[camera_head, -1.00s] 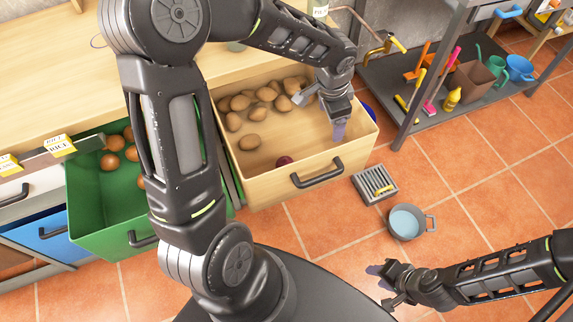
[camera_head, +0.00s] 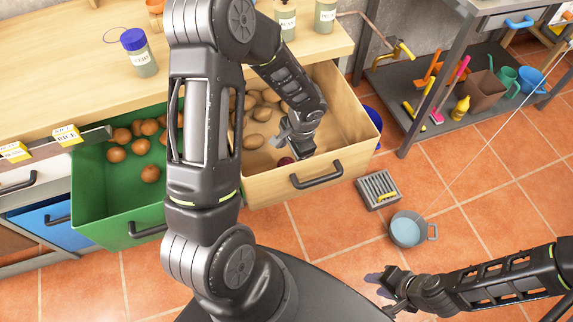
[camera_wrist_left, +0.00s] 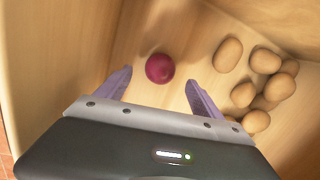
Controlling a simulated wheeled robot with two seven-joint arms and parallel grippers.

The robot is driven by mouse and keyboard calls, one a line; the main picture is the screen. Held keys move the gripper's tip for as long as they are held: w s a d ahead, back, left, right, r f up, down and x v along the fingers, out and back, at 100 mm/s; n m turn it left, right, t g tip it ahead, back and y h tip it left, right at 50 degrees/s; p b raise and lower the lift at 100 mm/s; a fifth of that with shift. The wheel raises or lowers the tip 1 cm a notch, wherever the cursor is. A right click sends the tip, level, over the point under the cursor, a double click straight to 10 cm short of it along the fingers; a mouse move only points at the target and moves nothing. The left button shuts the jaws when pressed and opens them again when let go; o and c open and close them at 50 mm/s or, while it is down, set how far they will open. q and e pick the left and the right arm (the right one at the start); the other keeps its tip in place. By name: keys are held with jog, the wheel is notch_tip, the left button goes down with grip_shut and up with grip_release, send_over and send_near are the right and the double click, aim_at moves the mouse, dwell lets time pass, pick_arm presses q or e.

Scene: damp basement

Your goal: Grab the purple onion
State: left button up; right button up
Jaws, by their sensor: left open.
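The purple onion (camera_wrist_left: 160,68) lies on the floor of the open wooden drawer (camera_head: 350,122). In the left wrist view it sits between and just beyond the two purple fingertips of my left gripper (camera_wrist_left: 158,84), which is open and empty. In the head view the onion (camera_head: 285,161) is partly hidden behind my left gripper (camera_head: 293,150), which is down inside the drawer near its front wall. My right gripper (camera_head: 384,283) is over the tiled floor at the lower right, away from the drawer; its finger gap is not clear.
Several brown potatoes (camera_wrist_left: 265,60) lie to the right of the onion in the wrist view. A green drawer (camera_head: 100,205) with brown onions stands open at left. A grey pot (camera_head: 407,229) and a crate (camera_head: 377,188) are on the floor. Jars (camera_head: 139,55) stand on the counter.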

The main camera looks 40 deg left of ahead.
aim_at(288, 161)
pick_arm(q)
jog(key=shift+s+a+f, duration=0.1)
jog(key=shift+a+f, duration=0.15)
jog(key=shift+f, duration=1.05)
jog(key=shift+a+f, duration=0.2)
jog(key=shift+f, duration=1.05)
jog(key=c, duration=1.5)
